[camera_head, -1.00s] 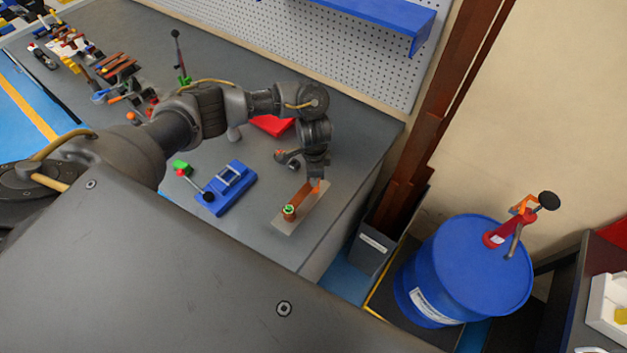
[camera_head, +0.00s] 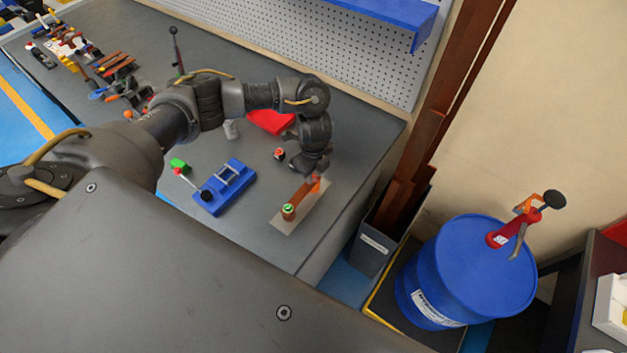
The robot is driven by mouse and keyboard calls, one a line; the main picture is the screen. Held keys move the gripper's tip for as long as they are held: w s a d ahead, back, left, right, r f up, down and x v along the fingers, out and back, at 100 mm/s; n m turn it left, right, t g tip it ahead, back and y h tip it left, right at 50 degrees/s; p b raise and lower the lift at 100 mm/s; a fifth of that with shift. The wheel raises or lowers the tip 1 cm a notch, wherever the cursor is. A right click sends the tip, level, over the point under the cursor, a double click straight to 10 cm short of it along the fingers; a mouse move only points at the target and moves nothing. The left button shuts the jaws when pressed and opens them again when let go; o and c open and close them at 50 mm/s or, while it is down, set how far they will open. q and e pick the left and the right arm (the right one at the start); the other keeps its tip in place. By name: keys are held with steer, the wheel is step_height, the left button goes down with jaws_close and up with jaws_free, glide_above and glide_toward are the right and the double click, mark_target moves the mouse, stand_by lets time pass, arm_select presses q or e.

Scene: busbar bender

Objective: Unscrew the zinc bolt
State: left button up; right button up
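My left arm reaches in from the left over the grey bench. My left gripper (camera_head: 315,171) points down at the far end of a small flat plate (camera_head: 300,221). An orange-brown bar (camera_head: 301,195) lies along this plate, its far end just below the gripper. A green-topped orange post (camera_head: 288,211) stands at the plate's near end. The fingers are too dark and small to tell whether they are open or touch the bar. I cannot pick out the zinc bolt; it may be hidden under the gripper or too small. My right gripper is not in view.
A blue fixture (camera_head: 226,186) with a black knob stands left of the plate. A red object (camera_head: 270,121) lies behind, and a small orange-black piece (camera_head: 279,154) is near the wrist. A grey bin (camera_head: 373,245) and blue drum (camera_head: 478,268) stand beyond the bench's right edge.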

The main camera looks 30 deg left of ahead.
arm_select(q)
steer(key=shift+m, duration=0.3)
steer(key=shift+m, duration=0.4)
steer(key=shift+c, duration=0.2)
jaws_close()
